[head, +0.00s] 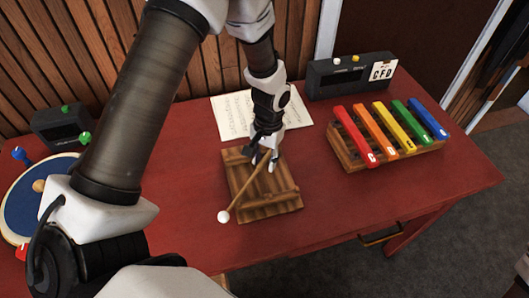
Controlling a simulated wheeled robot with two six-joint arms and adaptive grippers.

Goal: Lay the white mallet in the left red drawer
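The white mallet (223,216) has a round white head and a thin wooden handle. It lies slanted across a wooden slatted tray (285,208), its head over the tray's front left edge. My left gripper (264,163) points down over the tray at the handle's far end. Its fingers look apart, with the handle between or just beside them; I cannot tell whether they touch it. The red desk (330,215) has a drawer front with a handle (380,235) at the right of its front edge. The left red drawer cannot be made out. My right gripper is not in view.
A xylophone with coloured bars (390,133) stands on the right. A dark box with knobs (350,75) is behind it. A paper sheet (232,117) lies behind the tray. A blue round instrument (40,205) and another dark box (62,125) are at left.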

